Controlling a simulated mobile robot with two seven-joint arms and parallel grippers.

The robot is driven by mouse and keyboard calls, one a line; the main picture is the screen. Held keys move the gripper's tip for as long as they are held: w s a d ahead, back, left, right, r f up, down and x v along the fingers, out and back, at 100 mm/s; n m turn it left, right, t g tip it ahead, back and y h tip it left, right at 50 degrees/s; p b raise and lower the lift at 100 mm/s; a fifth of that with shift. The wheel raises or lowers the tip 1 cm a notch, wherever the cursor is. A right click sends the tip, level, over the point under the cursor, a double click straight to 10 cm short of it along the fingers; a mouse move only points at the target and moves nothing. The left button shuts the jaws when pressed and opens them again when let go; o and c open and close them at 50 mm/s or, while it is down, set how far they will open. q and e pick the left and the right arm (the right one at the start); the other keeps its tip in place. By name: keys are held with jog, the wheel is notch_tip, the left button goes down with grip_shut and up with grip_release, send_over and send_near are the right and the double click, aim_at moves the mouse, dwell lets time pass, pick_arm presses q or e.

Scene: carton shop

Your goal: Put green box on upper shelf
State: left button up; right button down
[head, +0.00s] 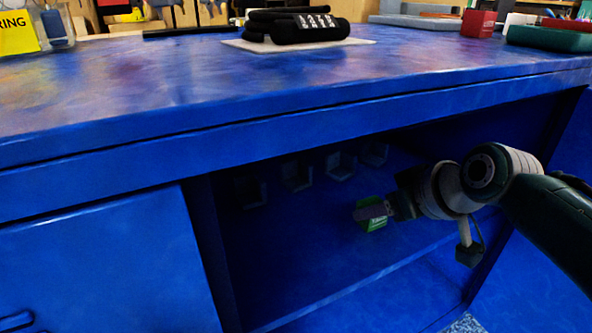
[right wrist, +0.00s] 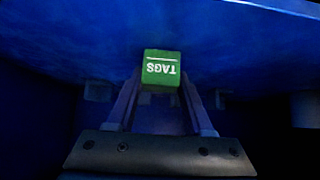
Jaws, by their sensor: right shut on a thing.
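The green box (head: 374,223) is inside the blue cabinet, between the fingers of my right gripper (head: 372,211). The upper shelf (head: 330,270) of the cabinet lies under the box in the head view. I cannot tell whether the box touches the shelf. My left gripper is not in view.
Several dark hexagonal holders (head: 297,175) stand at the back of the cabinet. The blue worktop (head: 300,85) is close above my right arm. A closed cabinet front (head: 100,265) is at the left. Black folded items (head: 295,27) lie on the worktop.

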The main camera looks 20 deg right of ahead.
jog(key=shift+f, duration=0.15)
jog(key=shift+c, duration=1.4)
grip_release()
jog(key=a+p+v, duration=0.1)
jog(key=p+v, duration=0.8)
jog(key=v, duration=0.3)
jog(key=s+a+r+g, duration=0.1)
jog(key=s+a+g, duration=0.1)
jog(key=s+a, duration=0.3)
jog(key=s+a+r+n+g, duration=0.1)
jog(key=s+a, duration=0.4)
jog(key=s, duration=0.8)
jog(key=shift+r+g, duration=0.8)
jog(key=shift+g, duration=0.4)
